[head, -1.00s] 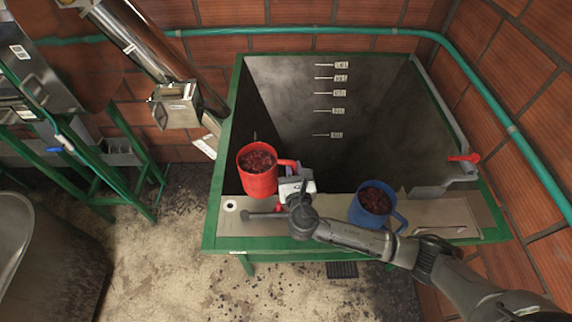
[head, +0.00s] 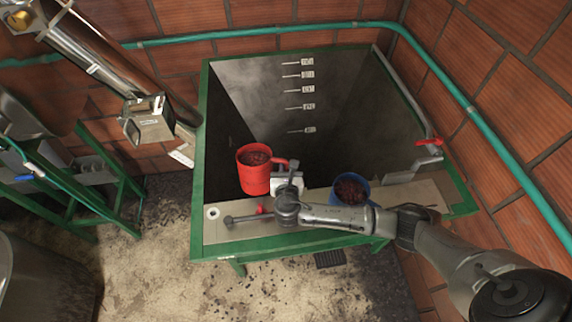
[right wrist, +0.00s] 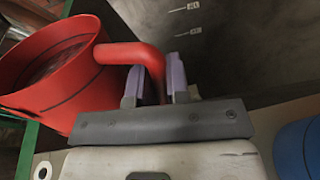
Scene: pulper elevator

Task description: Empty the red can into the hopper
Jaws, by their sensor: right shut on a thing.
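The red can (head: 254,178) is full of dark red fruit and is held upright, or nearly so, at the near left of the hopper's opening. My right gripper (head: 287,172) is shut on its handle; the right wrist view shows the handle (right wrist: 135,55) between the two purple-padded fingers (right wrist: 155,82). The hopper (head: 225,95) is a deep grey bin with a green frame and marked level lines on its back wall. Its inside looks dark and its bottom is hard to see. My left gripper is not in view.
A blue can (head: 350,190) with dark red fruit stands on the front ledge (head: 235,232), partly behind my right arm. A red-handled lever (head: 428,142) is at the hopper's right. A metal chute (head: 150,118) stands at the left, and a teal pipe (head: 300,28) runs along the brick wall.

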